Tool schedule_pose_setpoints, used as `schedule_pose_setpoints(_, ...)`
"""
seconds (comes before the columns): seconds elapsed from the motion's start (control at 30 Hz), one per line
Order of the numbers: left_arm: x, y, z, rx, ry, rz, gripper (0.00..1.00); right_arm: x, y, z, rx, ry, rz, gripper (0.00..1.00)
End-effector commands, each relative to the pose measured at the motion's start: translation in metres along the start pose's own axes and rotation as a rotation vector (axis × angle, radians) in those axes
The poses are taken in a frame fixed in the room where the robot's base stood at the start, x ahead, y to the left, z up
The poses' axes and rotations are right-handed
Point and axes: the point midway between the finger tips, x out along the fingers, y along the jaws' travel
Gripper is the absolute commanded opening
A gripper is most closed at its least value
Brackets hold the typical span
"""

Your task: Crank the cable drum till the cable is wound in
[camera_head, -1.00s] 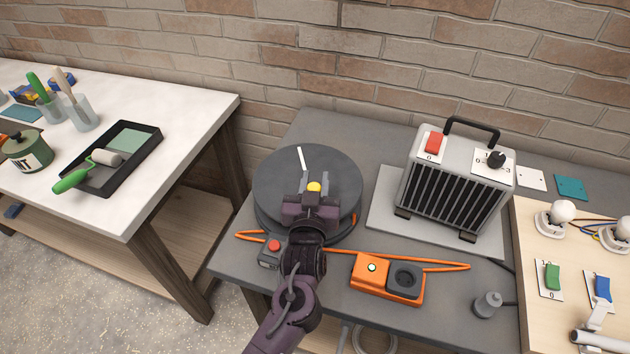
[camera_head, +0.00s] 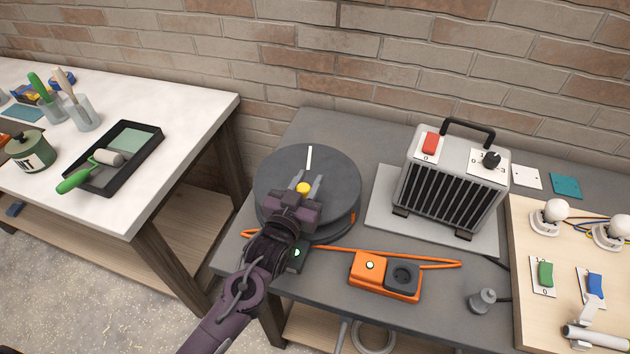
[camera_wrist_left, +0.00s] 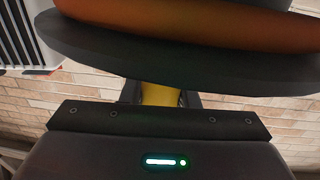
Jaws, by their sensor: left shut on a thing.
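The cable drum (camera_head: 335,185) lies flat on the grey bench, a dark disc with a white mark on its top. Its yellow crank knob (camera_head: 303,188) stands at the near left part of the disc. My left gripper (camera_head: 304,186) is shut on this knob, which also shows in the wrist view (camera_wrist_left: 160,94). In that view, orange cable lies wound between the dark drum flanges (camera_wrist_left: 150,55). A loose stretch of orange cable (camera_head: 400,257) runs along the bench in front of the drum. My right gripper does not show.
An orange socket box (camera_head: 368,277) sits in front of the cable. A small box with a green light (camera_head: 297,253) is partly hidden by my wrist. A grey heater (camera_head: 455,180) stands to the right, and a lamp board (camera_head: 530,250) lies beyond it.

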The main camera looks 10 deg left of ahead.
Motion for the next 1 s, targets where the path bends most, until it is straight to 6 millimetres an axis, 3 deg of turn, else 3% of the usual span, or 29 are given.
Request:
schedule_pose_setpoints(0.1, 0.0, 0.0, 0.0, 0.0, -0.001, -0.001, 0.0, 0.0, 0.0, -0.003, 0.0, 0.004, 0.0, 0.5)
schedule_pose_setpoints(0.13, 0.0, 0.0, 0.0, 0.0, -0.001, -0.001, 0.32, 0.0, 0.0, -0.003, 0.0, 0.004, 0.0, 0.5)
schedule_pose_setpoints(0.27, 0.0, 0.0, 0.0, 0.0, 0.0, -0.001, 0.49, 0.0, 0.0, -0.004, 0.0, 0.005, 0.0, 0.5)
schedule_pose_setpoints(0.63, -0.006, 0.001, 0.002, 0.0, -0.002, 0.0, 0.49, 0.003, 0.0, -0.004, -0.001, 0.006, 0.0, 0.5)
schedule_pose_setpoints(1.0, -0.064, 0.001, 0.003, 0.0, -0.003, 0.0, 0.49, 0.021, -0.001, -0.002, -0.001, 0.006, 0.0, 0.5)
